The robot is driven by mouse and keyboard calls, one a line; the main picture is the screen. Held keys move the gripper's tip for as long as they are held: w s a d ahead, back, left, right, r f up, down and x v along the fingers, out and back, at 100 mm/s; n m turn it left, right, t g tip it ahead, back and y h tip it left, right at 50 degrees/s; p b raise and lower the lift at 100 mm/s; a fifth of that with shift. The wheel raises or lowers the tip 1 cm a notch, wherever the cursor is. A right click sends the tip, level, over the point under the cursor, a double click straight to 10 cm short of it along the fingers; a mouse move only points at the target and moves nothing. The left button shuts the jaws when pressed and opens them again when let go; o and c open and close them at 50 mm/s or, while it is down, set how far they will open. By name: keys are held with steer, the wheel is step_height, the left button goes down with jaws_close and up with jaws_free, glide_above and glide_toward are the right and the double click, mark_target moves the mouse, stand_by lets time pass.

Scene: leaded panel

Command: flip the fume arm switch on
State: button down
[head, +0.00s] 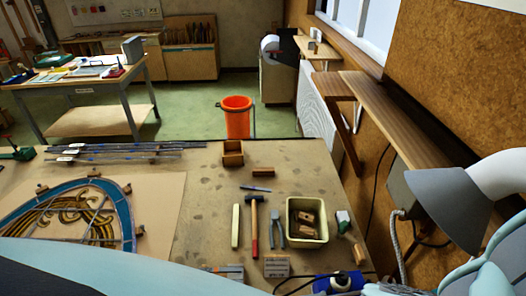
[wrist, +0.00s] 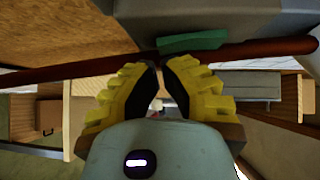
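The fume arm's grey hood (head: 450,205) hangs at the right in the head view, on a thick white tube. A grey box (head: 400,192) sits on the wall behind it, with a cable below; no switch face shows there. In the wrist view, a grey housing (wrist: 225,18) fills the top, with a green piece (wrist: 192,41) at its lower edge that looks like a switch. I cannot tell whether it is on. My gripper (wrist: 158,69) has yellow fingers with dark pads. Its tips are almost together, with nothing visible between them, just below the housing.
A dark red bar (wrist: 70,68) crosses the wrist view beside the green piece. The workbench (head: 205,190) holds a hammer (head: 254,225), a cream bin (head: 307,220) and a leaded panel (head: 75,215). A wooden shelf (head: 400,115) runs along the right wall. An orange bucket (head: 237,117) stands beyond the bench.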

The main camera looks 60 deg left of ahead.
steer(key=shift+f, duration=0.1)
steer(key=b, duration=0.2)
steer(key=w+b, duration=0.1)
steer(key=shift+d+m+t+h+b, duration=0.2)
steer(key=shift+m+t+h+b, duration=0.1)
steer(key=shift+b, duration=0.05)
steer(key=shift+s, duration=0.15)
